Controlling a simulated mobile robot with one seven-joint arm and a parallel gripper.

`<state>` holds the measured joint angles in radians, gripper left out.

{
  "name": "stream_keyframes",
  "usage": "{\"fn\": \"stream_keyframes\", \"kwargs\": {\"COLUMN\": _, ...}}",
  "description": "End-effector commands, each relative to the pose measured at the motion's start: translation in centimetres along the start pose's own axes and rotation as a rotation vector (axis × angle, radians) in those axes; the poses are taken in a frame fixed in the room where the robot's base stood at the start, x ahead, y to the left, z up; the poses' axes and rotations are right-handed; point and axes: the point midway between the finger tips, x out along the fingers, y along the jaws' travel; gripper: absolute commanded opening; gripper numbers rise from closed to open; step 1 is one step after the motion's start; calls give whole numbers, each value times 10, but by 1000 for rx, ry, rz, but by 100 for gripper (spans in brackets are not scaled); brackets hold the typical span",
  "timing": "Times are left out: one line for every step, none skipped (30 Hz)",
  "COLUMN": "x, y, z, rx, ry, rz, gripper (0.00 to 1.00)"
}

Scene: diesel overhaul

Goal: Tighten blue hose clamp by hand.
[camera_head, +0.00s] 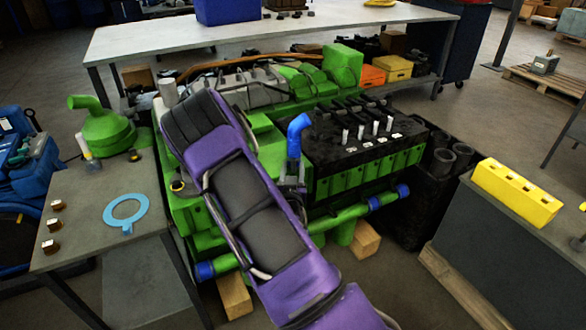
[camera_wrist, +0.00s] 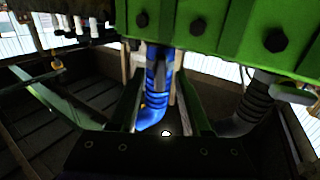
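A blue elbow hose (camera_head: 294,140) stands upright on the green engine in the head view, with its bend at the top. In the wrist view the blue hose (camera_wrist: 160,68) runs down and bends left, with dark rings and lighter blue bands (camera_wrist: 155,98) around it. I cannot tell which band is the clamp or its screw. My gripper (camera_wrist: 160,78) is open, with its two fingers apart on either side of the hose in the picture. A gap shows on both sides; I cannot tell how deep the hose lies between them.
Green engine metal with black bolts (camera_wrist: 198,27) is close above my fingers in the wrist view. A black ribbed hose (camera_wrist: 252,105) is at right. A black block (camera_head: 350,145) with white-tipped studs stands beside the blue hose. A side table (camera_head: 80,185) is at left.

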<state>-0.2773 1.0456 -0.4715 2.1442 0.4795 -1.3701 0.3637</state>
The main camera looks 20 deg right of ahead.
Motion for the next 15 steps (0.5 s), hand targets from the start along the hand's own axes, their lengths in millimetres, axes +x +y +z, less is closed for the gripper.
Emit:
{"fn": "stream_keyframes", "kwargs": {"x": 0, "y": 0, "z": 0, "rx": 0, "ry": 1, "rz": 0, "gripper": 49}}
{"fn": "stream_keyframes", "kwargs": {"x": 0, "y": 0, "z": 0, "rx": 0, "ry": 1, "rz": 0, "gripper": 49}}
{"fn": "stream_keyframes", "kwargs": {"x": 0, "y": 0, "z": 0, "rx": 0, "ry": 1, "rz": 0, "gripper": 49}}
{"fn": "stream_keyframes", "kwargs": {"x": 0, "y": 0, "z": -1, "rx": 0, "ry": 2, "rz": 0, "gripper": 49}}
{"fn": "stream_keyframes", "kwargs": {"x": 0, "y": 0, "z": -1, "rx": 0, "ry": 2, "rz": 0, "gripper": 49}}
{"fn": "stream_keyframes", "kwargs": {"x": 1, "y": 0, "z": -1, "rx": 0, "ry": 2, "rz": 0, "gripper": 49}}
{"fn": "stream_keyframes", "kwargs": {"x": 0, "y": 0, "z": -1, "rx": 0, "ry": 2, "rz": 0, "gripper": 49}}
{"fn": "stream_keyframes", "kwargs": {"x": 0, "y": 0, "z": -1, "rx": 0, "ry": 2, "rz": 0, "gripper": 49}}
{"fn": "stream_keyframes", "kwargs": {"x": -1, "y": 0, "z": -1, "rx": 0, "ry": 2, "rz": 0, "gripper": 49}}
{"fn": "stream_keyframes", "kwargs": {"x": -3, "y": 0, "z": -1, "rx": 0, "ry": 2, "rz": 0, "gripper": 49}}
{"fn": "stream_keyframes", "kwargs": {"x": -5, "y": 0, "z": -1, "rx": 0, "ry": 1, "rz": 1, "gripper": 49}}
{"fn": "stream_keyframes", "kwargs": {"x": -9, "y": 0, "z": -1, "rx": 0, "ry": 1, "rz": 1, "gripper": 49}}
{"fn": "stream_keyframes", "kwargs": {"x": -13, "y": 0, "z": -1, "rx": 0, "ry": 1, "rz": 0, "gripper": 49}}
{"fn": "stream_keyframes", "kwargs": {"x": -18, "y": 0, "z": 0, "rx": -1, "ry": 0, "rz": 0, "gripper": 49}}
{"fn": "stream_keyframes", "kwargs": {"x": -25, "y": -1, "z": 0, "rx": -1, "ry": 0, "rz": -1, "gripper": 49}}
